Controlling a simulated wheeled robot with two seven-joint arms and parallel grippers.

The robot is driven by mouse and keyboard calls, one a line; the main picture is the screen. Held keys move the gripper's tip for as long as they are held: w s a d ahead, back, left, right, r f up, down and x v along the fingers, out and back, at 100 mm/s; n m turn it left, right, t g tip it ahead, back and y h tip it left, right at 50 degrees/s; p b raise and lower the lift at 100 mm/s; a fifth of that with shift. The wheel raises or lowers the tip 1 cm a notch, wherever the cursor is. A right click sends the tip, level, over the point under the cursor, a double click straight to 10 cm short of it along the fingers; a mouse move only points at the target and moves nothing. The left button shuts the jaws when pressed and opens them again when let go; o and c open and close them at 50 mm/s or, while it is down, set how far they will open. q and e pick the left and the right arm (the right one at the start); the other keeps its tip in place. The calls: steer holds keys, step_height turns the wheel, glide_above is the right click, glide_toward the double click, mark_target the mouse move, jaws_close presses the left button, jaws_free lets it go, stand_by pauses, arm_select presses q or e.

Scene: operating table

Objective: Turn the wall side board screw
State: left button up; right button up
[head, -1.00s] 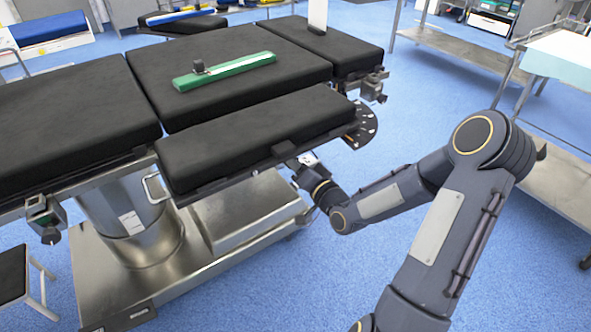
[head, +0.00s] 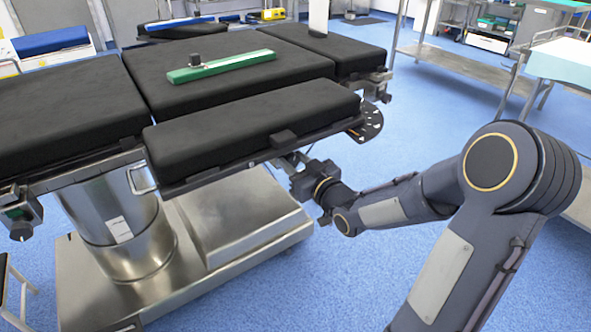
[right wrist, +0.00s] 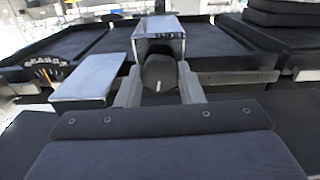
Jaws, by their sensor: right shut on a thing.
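The black padded side board (head: 250,125) runs along the near side of the operating table. My right gripper (head: 292,160) is under its outer edge, near the right end; the screw is hidden there in the head view. In the right wrist view a dark round screw knob (right wrist: 160,72) with a white mark sits below a shiny metal block (right wrist: 160,35). My right gripper's two grey fingers (right wrist: 160,92) are shut on the knob, one on each side. My left gripper is not in view.
A green board (head: 222,67) with a dark knob (head: 195,57) lies on the table padding. A graduated dark disc (head: 369,122) sticks out at the side board's right end. A metal handle (head: 140,179) is at its left end. Blue floor is free in front.

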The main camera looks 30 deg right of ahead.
steer(key=shift+f+n+b, duration=0.15)
steer(key=shift+n+b, duration=0.15)
steer(key=shift+n, duration=0.8)
steer(key=o, duration=1)
steer(key=shift+s, duration=0.1)
steer(key=s+p, duration=0.2)
steer(key=s, duration=0.5)
steer(key=shift+s+d, duration=0.3)
steer(key=shift+s, duration=0.05)
